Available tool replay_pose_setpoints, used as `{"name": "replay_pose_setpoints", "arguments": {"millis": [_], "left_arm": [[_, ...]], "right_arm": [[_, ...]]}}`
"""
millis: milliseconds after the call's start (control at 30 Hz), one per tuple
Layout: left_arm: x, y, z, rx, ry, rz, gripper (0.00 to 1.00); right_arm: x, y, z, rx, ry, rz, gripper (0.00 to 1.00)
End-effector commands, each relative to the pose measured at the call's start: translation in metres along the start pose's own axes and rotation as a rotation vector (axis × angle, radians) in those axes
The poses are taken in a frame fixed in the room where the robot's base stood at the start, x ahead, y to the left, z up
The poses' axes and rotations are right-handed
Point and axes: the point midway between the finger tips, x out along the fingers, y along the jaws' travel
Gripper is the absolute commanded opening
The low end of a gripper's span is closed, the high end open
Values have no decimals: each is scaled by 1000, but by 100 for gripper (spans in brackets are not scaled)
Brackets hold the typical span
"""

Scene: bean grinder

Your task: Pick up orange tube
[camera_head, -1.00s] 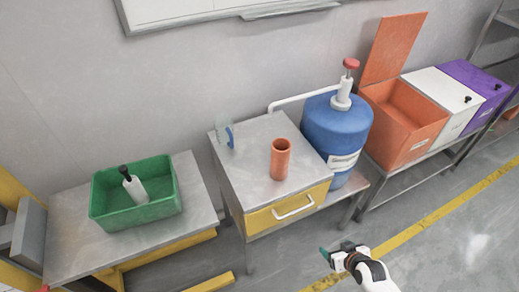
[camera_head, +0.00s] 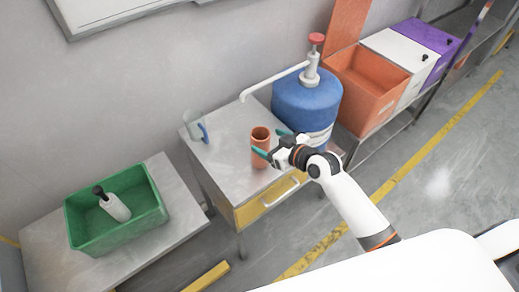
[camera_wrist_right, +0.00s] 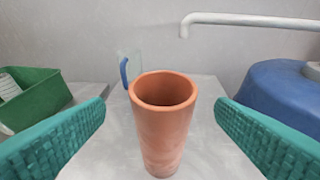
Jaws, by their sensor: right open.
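The orange tube (camera_head: 261,148) stands upright on the grey table (camera_head: 205,168) with the yellow drawer, its open end up. It also shows in the right wrist view (camera_wrist_right: 164,128), between the two green fingers and a little ahead of them. My right gripper (camera_head: 269,144) is open beside the tube, its fingers pointing towards it; in the right wrist view (camera_wrist_right: 160,128) a gap shows between each finger and the tube. My left gripper is not in view.
A clear cup with a blue handle (camera_head: 204,132) stands behind the tube. A blue tank (camera_head: 306,103) with a white spout stands close on the right. A green bin (camera_head: 147,218) holding a white bottle is on the left table.

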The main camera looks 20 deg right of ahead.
Motion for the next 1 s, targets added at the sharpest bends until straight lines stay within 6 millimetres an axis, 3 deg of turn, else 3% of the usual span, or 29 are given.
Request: {"name": "replay_pose_setpoints", "arguments": {"millis": [400,700,1000], "left_arm": [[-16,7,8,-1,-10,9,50],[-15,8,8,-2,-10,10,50],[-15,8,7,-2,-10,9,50]], "right_arm": [[48,-3,6,1,1,-1,79],[51,-3,5,-1,1,-1,79],[51,-3,5,-1,1,-1,30]]}}
